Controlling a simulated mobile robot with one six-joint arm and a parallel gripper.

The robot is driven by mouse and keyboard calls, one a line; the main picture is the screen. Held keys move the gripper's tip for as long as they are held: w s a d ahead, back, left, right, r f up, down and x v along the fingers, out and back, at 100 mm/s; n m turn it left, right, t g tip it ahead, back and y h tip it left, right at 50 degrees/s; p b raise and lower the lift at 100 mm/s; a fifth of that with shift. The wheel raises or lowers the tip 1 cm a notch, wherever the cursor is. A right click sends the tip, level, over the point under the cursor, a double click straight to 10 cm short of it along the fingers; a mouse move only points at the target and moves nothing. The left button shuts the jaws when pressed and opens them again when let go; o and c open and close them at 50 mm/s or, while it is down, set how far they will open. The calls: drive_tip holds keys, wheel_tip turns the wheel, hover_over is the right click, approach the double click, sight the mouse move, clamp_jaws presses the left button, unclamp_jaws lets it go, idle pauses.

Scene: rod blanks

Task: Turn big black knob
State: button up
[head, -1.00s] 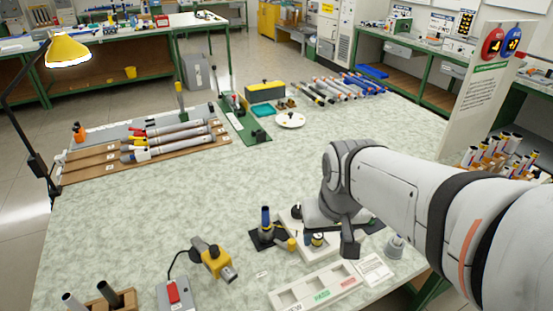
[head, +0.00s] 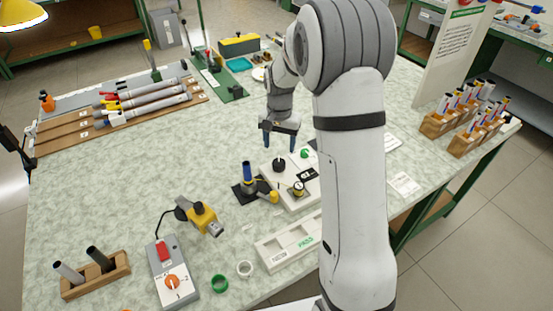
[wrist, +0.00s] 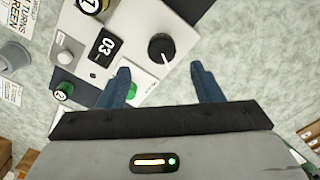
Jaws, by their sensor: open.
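The big black knob (head: 279,165) stands on a white panel box (head: 297,202). In the wrist view the knob (wrist: 161,47) is round with a white pointer line, and nothing touches it. My gripper (head: 280,146) is over the far side of the box, close to the knob, with its blue fingers pointing down. In the wrist view my gripper (wrist: 160,70) is open and empty, and the knob shows just beyond the gap between the fingertips.
A dark stand with a blue rod (head: 248,175) is left of the panel. A marked white tray (head: 285,243) lies in front. A grey box with an orange dial (head: 172,283) is at front left. Rod racks (head: 470,120) stand at right. The middle left tabletop is clear.

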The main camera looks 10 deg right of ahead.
sight(279, 163)
drive_tip(key=shift+w+f, duration=0.2)
drive_tip(key=shift+f, duration=0.55)
wheel_tip(279, 163, down, 7)
drive_tip(key=shift+r, duration=0.1)
drive_tip(key=shift+c, duration=0.3)
drive_tip(key=c, duration=0.9)
